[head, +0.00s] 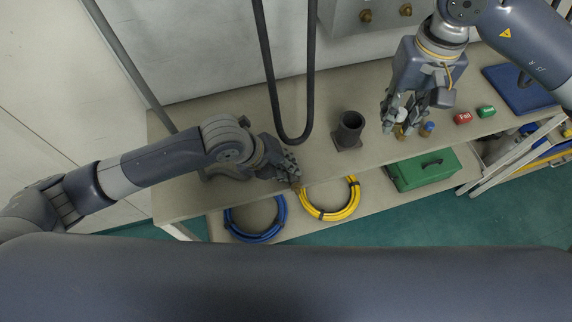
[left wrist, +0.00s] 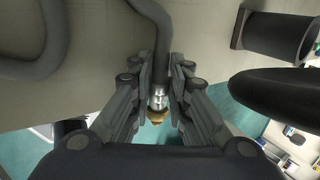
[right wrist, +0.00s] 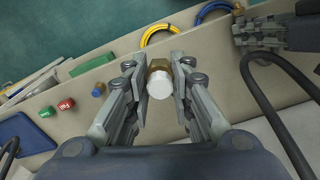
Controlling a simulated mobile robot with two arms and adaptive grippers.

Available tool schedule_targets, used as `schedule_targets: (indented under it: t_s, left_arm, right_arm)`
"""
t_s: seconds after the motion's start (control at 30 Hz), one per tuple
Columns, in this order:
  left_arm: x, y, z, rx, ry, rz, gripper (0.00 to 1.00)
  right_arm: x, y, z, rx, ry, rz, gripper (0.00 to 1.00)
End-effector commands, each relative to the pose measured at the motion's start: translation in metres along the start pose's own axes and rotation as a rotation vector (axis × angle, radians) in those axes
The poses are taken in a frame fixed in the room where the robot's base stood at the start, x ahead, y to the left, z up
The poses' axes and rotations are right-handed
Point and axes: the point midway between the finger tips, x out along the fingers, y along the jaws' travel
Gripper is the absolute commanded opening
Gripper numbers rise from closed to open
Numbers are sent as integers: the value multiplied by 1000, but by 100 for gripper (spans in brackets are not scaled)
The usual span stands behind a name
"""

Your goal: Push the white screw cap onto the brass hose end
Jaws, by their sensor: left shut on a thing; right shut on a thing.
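My left gripper (head: 292,176) is shut on a dark hose (left wrist: 160,65) just behind its silver collar (left wrist: 158,92). The brass hose end (left wrist: 156,117) sticks out past the fingers, over the bench's front edge. My right gripper (right wrist: 161,82) is at the right part of the bench, well apart from the hose end. It is shut on the white screw cap (right wrist: 174,78), which also shows small between the fingers in the head view (head: 403,114). A brass piece (right wrist: 159,65) sits directly behind the cap; whether they are joined is unclear.
A dark cylinder (head: 350,130) stands between the grippers. A black hose loop (head: 270,75) hangs behind. Yellow hose (head: 332,214) and green box (head: 422,171) lie below.

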Motion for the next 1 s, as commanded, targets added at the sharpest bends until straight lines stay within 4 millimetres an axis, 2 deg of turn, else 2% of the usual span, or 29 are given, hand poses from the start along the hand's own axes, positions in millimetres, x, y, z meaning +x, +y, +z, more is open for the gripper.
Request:
schedule_targets:
  t_s: [0.07, 0.1, 0.2, 0.67, 0.83, 1.0]
  left_arm:
    - [0, 1, -1, 0, 2, 2, 0]
    - [0, 1, -1, 0, 2, 3, 21]
    - [1, 1, -1, -1, 2, 4, 40]
    - [-2, 2, -1, -1, 2, 6, 40]
    - [-24, 2, 1, 1, -1, 4, 40]
    - [-62, 1, 1, 2, -3, 2, 40]
  right_arm:
    - [0, 0, 0, 0, 0, 0, 0]
    - [0, 0, 0, 0, 0, 0, 0]
    - [0, 0, 0, 0, 0, 0, 0]
    - [0, 0, 0, 0, 0, 0, 0]
    - [0, 0, 0, 0, 0, 0, 0]
    - [0, 0, 0, 0, 0, 0, 0]
